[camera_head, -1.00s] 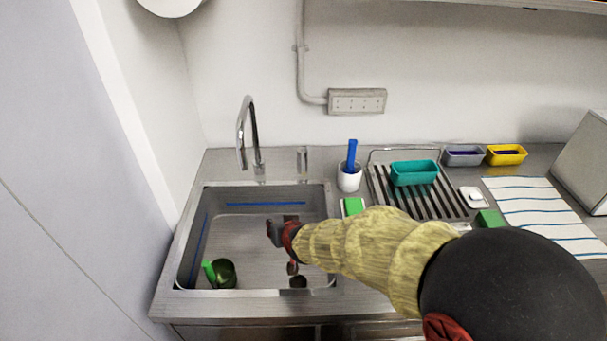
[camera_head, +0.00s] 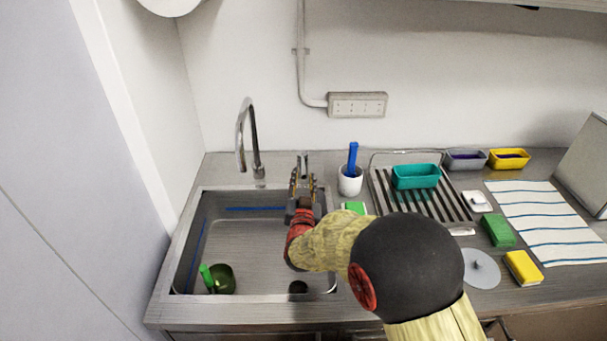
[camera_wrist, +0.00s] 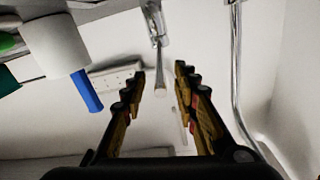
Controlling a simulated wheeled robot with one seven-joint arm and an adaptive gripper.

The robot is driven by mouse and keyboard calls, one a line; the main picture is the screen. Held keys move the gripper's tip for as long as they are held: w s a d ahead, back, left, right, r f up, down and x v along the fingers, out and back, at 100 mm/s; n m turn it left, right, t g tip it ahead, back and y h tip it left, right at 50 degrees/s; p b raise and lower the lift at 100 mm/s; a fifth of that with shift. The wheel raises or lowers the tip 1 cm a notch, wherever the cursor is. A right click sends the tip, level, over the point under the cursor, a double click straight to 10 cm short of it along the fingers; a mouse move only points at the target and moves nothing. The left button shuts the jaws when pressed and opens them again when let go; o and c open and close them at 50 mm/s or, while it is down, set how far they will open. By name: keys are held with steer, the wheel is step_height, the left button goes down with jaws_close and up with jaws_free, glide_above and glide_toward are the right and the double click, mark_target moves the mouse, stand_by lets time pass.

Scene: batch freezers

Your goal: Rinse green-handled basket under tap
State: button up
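The green-handled basket (camera_head: 222,279) is a dark, round cup shape in the near left corner of the sink (camera_head: 255,300). Its green handle leans against the sink's left side. The tap (camera_head: 248,140) is a tall curved chrome spout behind the sink, and its pipe shows at the right of the wrist view (camera_wrist: 238,80). No water is visible. My gripper (camera_head: 303,176) is open and empty at the sink's back right edge. A short chrome post (camera_wrist: 157,25) lines up with the gap between my fingers in the wrist view (camera_wrist: 160,70); I cannot tell whether they touch it.
A white cup (camera_head: 350,182) with a blue-handled brush stands just right of my gripper. A drying rack (camera_head: 440,208) holds a teal tub (camera_head: 415,177). Green and yellow sponges (camera_head: 522,267), a grey disc (camera_head: 481,268) and a striped cloth (camera_head: 560,225) lie further right.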

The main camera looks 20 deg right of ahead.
mark_target(304, 169)
steer(key=shift+b+x, duration=0.35)
steer(key=shift+x, duration=1.6)
steer(key=shift+c, duration=0.4)
jaws_close()
